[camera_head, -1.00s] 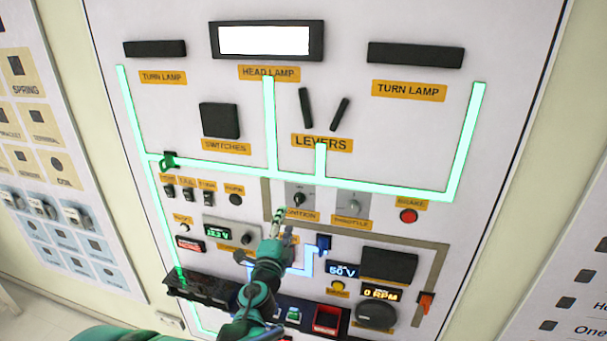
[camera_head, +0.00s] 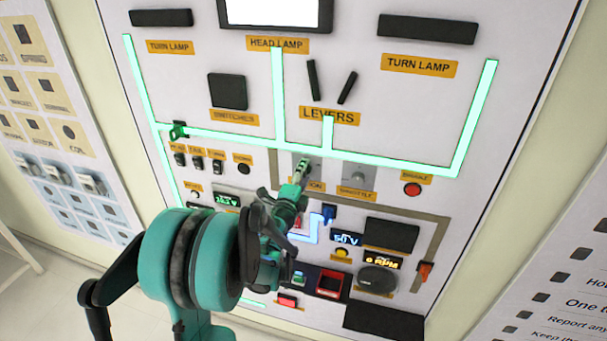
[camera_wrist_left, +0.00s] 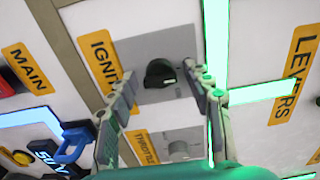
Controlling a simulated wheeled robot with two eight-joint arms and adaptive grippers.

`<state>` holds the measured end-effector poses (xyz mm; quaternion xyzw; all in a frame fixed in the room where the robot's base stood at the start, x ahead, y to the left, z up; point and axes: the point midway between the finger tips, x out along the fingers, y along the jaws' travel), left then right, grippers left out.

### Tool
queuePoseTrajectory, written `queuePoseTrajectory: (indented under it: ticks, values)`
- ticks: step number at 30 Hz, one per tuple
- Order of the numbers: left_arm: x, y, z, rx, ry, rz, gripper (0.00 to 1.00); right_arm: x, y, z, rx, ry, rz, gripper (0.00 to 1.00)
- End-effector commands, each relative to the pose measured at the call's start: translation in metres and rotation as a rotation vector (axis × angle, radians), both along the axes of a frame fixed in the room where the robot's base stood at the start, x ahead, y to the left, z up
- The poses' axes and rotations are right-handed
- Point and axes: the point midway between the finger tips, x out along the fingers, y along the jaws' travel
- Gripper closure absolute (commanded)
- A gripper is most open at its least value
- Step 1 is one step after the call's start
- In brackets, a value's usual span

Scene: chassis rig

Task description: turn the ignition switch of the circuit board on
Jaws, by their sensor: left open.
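The ignition switch is a black rotary knob (camera_wrist_left: 160,74) on a grey plate, above its orange IGNITION label (camera_wrist_left: 104,62) in the head view. My left gripper (camera_head: 301,168) is in front of it in the head view and hides the knob there. In the left wrist view my left gripper (camera_wrist_left: 168,92) is open, with one finger on each side of the knob. The knob shows between the fingertips; I cannot tell whether they touch it. My right gripper is not in view.
The throttle knob (camera_head: 358,176) sits just right of the ignition. A red brake button (camera_head: 412,190) is farther right. Glowing green strips (camera_head: 390,165) run above the switches. A blue lever (camera_wrist_left: 75,143) shows near the left finger in the wrist view.

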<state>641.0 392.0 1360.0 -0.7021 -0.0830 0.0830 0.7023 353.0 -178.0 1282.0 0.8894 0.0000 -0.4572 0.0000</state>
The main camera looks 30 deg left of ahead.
Motion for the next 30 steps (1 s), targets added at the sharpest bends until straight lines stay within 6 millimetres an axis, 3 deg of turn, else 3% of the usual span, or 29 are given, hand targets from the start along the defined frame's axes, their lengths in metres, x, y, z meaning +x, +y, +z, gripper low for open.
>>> queuePoseTrajectory:
  ticks: [3,4,9,20,30]
  values:
    - [0.0,0.0,0.0,0.0,0.0,0.0,0.5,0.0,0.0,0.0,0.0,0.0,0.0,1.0]
    - [0.0,0.0,0.0,0.0,0.0,0.0,0.55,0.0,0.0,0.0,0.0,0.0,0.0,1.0]
    - [0.0,0.0,0.0,0.0,0.0,0.0,0.97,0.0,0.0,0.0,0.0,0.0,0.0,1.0]
    - [-0.001,0.0,-0.001,0.034,0.008,0.0,0.97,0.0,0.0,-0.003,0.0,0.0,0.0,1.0]
    - [-0.001,0.0,-0.002,0.244,0.059,0.0,0.97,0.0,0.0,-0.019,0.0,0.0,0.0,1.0]
